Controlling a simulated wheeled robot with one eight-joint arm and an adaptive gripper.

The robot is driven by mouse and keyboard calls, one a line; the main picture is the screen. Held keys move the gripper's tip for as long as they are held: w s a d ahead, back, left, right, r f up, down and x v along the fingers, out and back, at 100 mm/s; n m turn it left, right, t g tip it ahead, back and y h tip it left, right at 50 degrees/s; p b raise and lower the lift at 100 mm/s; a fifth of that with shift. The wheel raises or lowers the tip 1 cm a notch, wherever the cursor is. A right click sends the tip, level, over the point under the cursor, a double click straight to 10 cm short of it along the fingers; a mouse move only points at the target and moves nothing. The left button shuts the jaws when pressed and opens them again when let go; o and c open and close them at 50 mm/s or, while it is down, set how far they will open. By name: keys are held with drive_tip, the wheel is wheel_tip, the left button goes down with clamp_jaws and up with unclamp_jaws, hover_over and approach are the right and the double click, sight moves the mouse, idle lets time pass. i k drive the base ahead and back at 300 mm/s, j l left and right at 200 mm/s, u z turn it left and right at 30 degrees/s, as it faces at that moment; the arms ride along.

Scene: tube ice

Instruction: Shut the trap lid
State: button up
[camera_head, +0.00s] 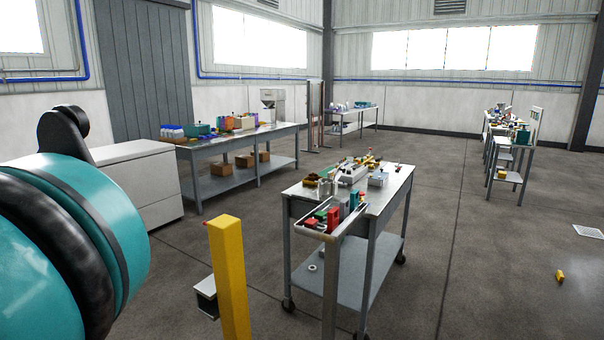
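I cannot make out a trap or its lid with certainty in this view. A small box with a pale top and dark sides (206,296) stands on the floor just left of the yellow post; the post hides part of it. I cannot tell whether it has a lid or whether that is open. My gripper is not in view.
A yellow post (229,275) stands in front. A wheeled steel cart (345,268) with tools and coloured parts stands right of it. A white cabinet (138,180) and long workbench (222,150) are behind left. A small yellow object (559,276) lies on open floor right.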

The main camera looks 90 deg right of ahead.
sight(341, 169)
drive_tip(key=k+l+z, duration=0.15)
drive_tip(key=k+z, duration=0.25)
drive_tip(key=k+l+z, duration=0.4)
drive_tip(key=z, duration=2)
drive_tip(key=l+z, duration=0.2)
